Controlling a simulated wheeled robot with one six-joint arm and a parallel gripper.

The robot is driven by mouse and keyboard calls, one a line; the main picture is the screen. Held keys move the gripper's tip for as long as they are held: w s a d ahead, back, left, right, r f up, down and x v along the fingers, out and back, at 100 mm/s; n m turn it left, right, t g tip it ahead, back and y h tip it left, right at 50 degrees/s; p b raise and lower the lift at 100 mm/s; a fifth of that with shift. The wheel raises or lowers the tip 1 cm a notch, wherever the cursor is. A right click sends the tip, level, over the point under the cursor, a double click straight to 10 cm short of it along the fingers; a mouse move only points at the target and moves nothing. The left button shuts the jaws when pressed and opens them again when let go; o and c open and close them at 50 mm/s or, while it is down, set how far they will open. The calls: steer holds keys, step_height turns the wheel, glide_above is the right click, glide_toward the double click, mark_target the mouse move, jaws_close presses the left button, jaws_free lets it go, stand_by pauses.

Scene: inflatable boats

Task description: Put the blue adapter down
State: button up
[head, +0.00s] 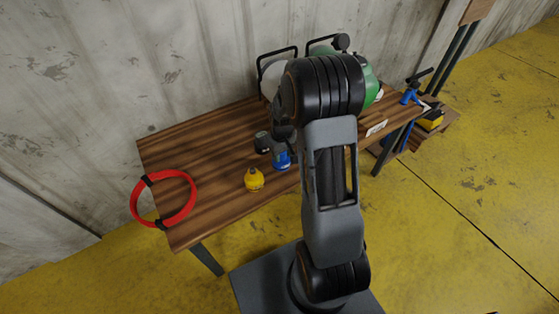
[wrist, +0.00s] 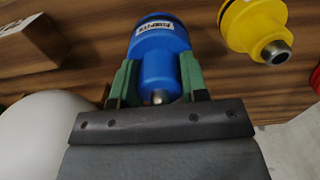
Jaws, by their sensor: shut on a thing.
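The blue adapter (wrist: 160,60) is between the green-padded fingers of my gripper (wrist: 156,85) in the wrist view. It has a dark rim, a white label and a metal tip that points toward the gripper's palm. In the head view the blue adapter (head: 282,160) shows just left of my arm, over the wooden table (head: 215,130). My gripper is shut on it. Whether the adapter touches the table top cannot be told. My arm hides most of the gripper in the head view.
A yellow adapter (head: 254,180) stands on the table near the blue one; it also shows in the wrist view (wrist: 258,28). A dark cylinder (head: 262,142) stands close behind. A red hose ring (head: 135,199) overhangs the left edge. The table's left middle is clear.

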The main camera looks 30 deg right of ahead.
steer(key=shift+w+a+f, duration=0.1)
steer(key=shift+a+f, duration=0.05)
steer(key=shift+f, duration=0.1)
steer(key=shift+w+a+f+b, duration=0.15)
steer(key=shift+f+b, duration=0.15)
steer(key=shift+f, duration=1.4)
steer(key=shift+f, duration=0.2)
steer(key=o, duration=1)
